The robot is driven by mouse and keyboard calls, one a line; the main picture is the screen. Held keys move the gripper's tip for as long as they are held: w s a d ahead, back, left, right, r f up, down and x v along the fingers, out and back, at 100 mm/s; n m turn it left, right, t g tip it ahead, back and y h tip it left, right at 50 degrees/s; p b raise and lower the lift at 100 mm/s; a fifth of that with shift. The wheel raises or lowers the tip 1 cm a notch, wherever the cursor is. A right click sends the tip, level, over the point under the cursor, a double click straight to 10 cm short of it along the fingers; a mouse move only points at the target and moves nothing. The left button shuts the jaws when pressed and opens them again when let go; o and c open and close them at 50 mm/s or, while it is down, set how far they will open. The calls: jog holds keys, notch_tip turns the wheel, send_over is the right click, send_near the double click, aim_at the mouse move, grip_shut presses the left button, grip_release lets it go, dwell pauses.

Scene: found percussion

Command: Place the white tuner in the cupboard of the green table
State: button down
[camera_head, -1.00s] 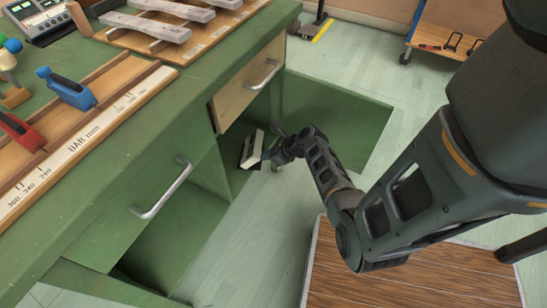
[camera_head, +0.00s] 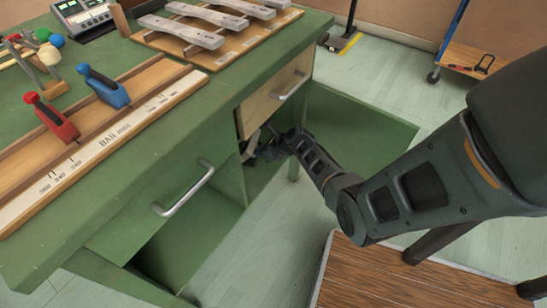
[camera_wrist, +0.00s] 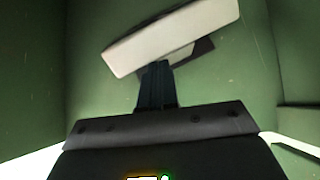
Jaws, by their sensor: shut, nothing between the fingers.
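The white tuner (camera_wrist: 172,38) is a pale slab with a dark part behind it. In the wrist view it lies tilted just past my fingertips, against green inner walls (camera_wrist: 240,75). My gripper (camera_wrist: 156,75) is shut, and its fingers overlap the tuner's lower edge in the picture; I cannot tell whether they touch. In the head view my gripper (camera_head: 262,151) reaches into the cupboard of the green table (camera_head: 185,125), below the wooden drawer. A pale sliver of the tuner (camera_head: 252,141) shows there; the rest is hidden. The cupboard door (camera_head: 355,125) stands open.
The wooden drawer front (camera_head: 275,95) with its metal handle is just above my wrist. A second handled green front (camera_head: 150,200) is at the left, over an open dark space. A bar-measuring board (camera_head: 100,140) and grey bars (camera_head: 195,35) lie on the tabletop.

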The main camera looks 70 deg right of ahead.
aim_at(242, 146)
jog(key=w+b, duration=0.1)
jog(key=w, duration=0.3)
jog(key=w+d+b, duration=0.1)
jog(key=w, duration=0.3)
jog(key=w+d+b, duration=0.1)
jog(key=w, duration=0.3)
jog(key=shift+f, duration=0.2)
jog(key=shift+w+r, duration=0.15)
jog(key=shift+w, duration=0.15)
jog(key=s+p, duration=0.1)
jog(key=s, duration=0.2)
jog(key=s+p, duration=0.1)
jog(key=shift+s+a+r+p, duration=0.25)
jog(key=shift+a+r+p, duration=0.05)
jog(key=shift+a+p, duration=0.1)
jog(key=p+v, duration=0.5)
jog(key=v, duration=0.3)
jog(key=shift+r, duration=0.1)
jog(key=shift+s+r+p, duration=0.25)
jog(key=shift+s+p, duration=0.1)
jog(key=shift+s, duration=0.15)
